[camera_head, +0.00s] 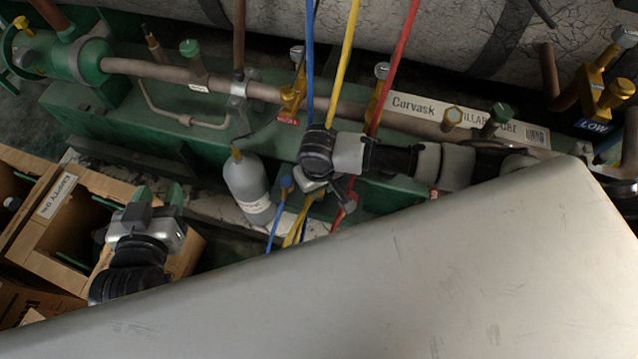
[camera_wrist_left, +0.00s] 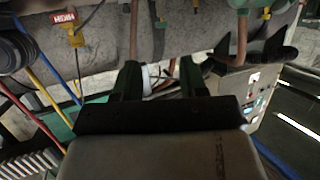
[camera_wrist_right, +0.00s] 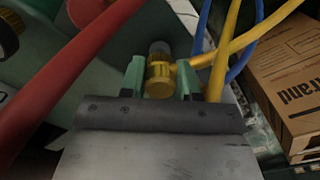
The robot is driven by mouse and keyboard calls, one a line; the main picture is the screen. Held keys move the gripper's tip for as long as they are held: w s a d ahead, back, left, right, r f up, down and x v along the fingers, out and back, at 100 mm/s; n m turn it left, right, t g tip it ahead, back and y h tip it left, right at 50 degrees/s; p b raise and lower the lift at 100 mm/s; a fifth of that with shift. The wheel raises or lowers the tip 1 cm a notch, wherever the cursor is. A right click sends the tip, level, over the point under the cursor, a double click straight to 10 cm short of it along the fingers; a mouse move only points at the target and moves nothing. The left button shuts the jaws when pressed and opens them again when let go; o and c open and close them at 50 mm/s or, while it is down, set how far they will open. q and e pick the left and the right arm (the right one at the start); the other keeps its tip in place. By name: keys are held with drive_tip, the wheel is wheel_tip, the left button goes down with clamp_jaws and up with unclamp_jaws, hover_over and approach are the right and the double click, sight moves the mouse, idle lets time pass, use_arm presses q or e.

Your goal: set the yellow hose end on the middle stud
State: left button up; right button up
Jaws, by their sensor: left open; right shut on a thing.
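The yellow hose end (camera_wrist_right: 159,82) is a brass-yellow fitting with a grey tip, between the green fingers of my right gripper (camera_wrist_right: 161,72) in the right wrist view. The yellow hose (camera_wrist_right: 228,45) leads off from it to the upper right. In the head view the hose (camera_head: 346,60) runs down from the top and shows again below my right wrist (camera_head: 293,232). I cannot make out the middle stud; whether the grey tip touches it cannot be told. My left gripper (camera_head: 160,197) is open and empty above the crates; its spread fingers show in the left wrist view (camera_wrist_left: 160,78).
The blue hose (camera_head: 310,55) and red hose (camera_head: 397,60) hang on either side of the yellow one. A grey bottle (camera_head: 246,180) stands left of my right gripper. Wooden crates (camera_head: 55,240) lie lower left. A pipe (camera_head: 150,70) with valves runs along behind.

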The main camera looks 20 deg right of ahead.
use_arm(q)
drive_tip(key=shift+s+a+f+g+y+p, duration=0.2)
drive_tip(key=shift+s+a+f+g+p, duration=0.1)
drive_tip(key=shift+s+f+g, duration=0.3)
drive_tip(key=shift+s+a+f+g+y+p, duration=0.15)
drive_tip(key=shift+s+a+f+g+y, duration=0.15)
drive_tip(key=shift+f+g, duration=0.35)
drive_tip(key=shift+w+d+r+t+h, duration=0.15)
drive_tip(key=shift+d+r+t+h, duration=0.1)
drive_tip(key=shift+t+h, duration=0.1)
use_arm(e)
drive_tip(key=shift+f, duration=0.45)
use_arm(q)
drive_tip(key=shift+w+d+r+t, duration=0.1)
drive_tip(key=shift+w+r+t, duration=0.25)
drive_tip(key=shift+r+t, duration=0.05)
use_arm(e)
drive_tip(key=shift+f, duration=0.4)
drive_tip(key=o, duration=1)
drive_tip(key=shift+r, duration=0.1)
